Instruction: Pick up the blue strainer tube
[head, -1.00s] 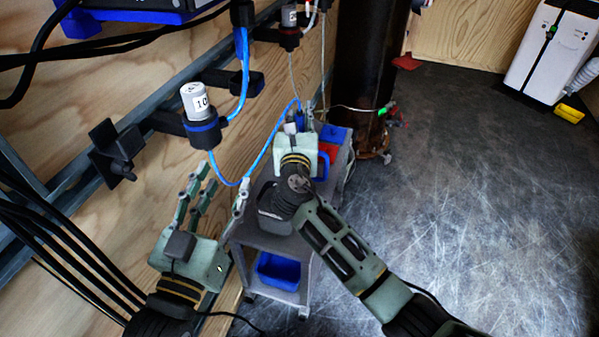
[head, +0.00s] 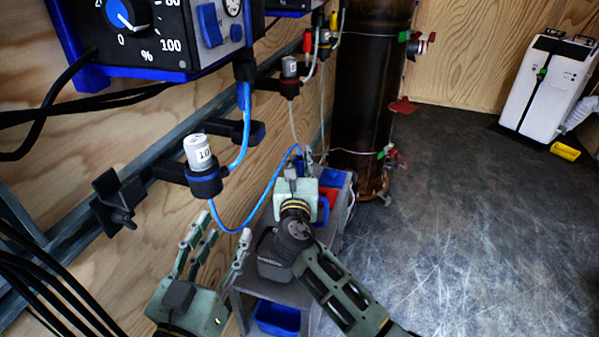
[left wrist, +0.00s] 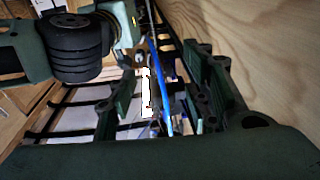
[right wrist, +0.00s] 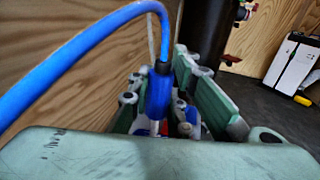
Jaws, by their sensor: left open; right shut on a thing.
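The blue strainer tube (head: 235,229) hangs in a loop in the head view, from the grey-and-blue cylinder marked 10 (head: 200,158) on the wall to my right gripper (head: 303,158). In the right wrist view its hose (right wrist: 60,68) arches across the top left and ends in a thicker blue piece (right wrist: 159,93) between the fingers. My right gripper is shut on that piece, above the cart; its lower end is partly hidden. My left gripper (head: 218,232) is open and empty beside the wall, left of the cart. The blue tube also shows beyond its fingers in the left wrist view (left wrist: 160,80).
A grey cart (head: 256,284) with a blue bin (head: 277,318) stands under my right gripper. Black brackets (head: 114,200) and a control box with a dial (head: 128,25) are on the wooden wall. A dark column (head: 362,110) stands behind.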

